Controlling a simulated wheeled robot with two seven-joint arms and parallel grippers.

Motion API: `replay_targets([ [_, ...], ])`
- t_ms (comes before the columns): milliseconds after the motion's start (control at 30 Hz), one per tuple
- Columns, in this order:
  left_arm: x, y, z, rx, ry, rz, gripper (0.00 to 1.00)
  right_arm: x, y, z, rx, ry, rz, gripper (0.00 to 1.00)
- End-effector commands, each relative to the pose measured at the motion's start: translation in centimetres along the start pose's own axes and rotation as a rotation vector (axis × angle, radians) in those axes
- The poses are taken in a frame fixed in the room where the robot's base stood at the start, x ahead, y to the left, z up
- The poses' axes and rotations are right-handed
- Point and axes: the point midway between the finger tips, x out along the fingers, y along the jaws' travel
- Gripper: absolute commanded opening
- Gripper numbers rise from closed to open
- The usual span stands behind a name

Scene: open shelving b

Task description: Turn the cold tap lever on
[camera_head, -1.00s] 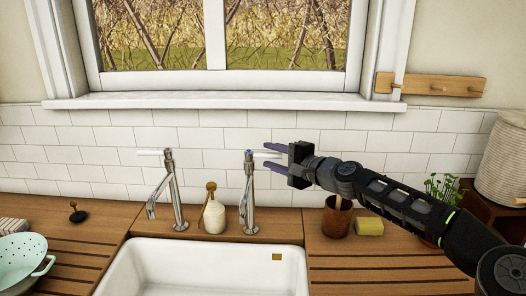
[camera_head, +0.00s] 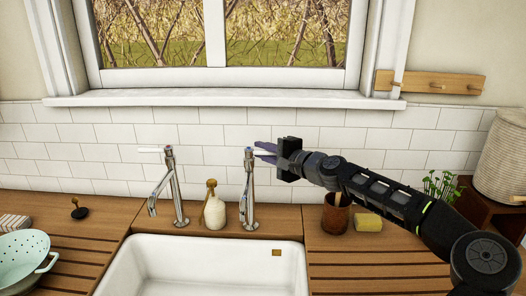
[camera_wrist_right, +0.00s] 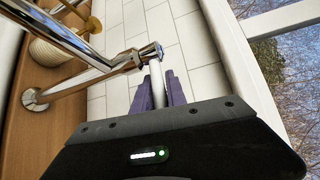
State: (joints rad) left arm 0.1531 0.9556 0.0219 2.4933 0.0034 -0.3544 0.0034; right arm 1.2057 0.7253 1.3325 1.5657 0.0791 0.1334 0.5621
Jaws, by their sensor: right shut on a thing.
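Two chrome taps stand behind the sink. The right one, the cold tap (camera_head: 248,190), has a blue mark on top, and its white lever points right toward my gripper. The left tap (camera_head: 170,185) has a red mark and a white lever (camera_head: 150,150) pointing left. My right gripper (camera_head: 266,151) is at the cold tap's top, its purple fingers closed around the lever. In the right wrist view the white lever (camera_wrist_right: 156,82) lies between the two fingers (camera_wrist_right: 160,92), running from the chrome tap head (camera_wrist_right: 148,54). The fingers hide most of the lever in the head view. My left gripper is not in view.
A white sink (camera_head: 205,265) lies below the taps. A soap bottle (camera_head: 215,212) stands between them. A brown pot (camera_head: 336,215) and yellow sponge (camera_head: 368,223) sit on the right counter under my arm. A colander (camera_head: 20,258) is at the left. The tiled wall is close behind.

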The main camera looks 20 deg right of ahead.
Motion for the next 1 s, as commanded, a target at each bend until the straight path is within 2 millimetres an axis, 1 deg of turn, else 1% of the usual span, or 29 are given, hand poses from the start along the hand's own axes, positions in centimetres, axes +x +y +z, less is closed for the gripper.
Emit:
replay_targets([
  [33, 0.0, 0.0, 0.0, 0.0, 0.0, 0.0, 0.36, 0.0, 0.04, 0.0, 0.0, 0.0, 0.001, 0.05],
  [100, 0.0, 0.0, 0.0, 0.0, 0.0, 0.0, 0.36, 0.0, 0.04, 0.0, 0.0, 0.0, 0.001, 0.0],
  [1000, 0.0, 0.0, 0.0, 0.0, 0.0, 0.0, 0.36, 0.0, 0.09, 0.01, 0.0, -0.001, 0.002, 0.0],
])
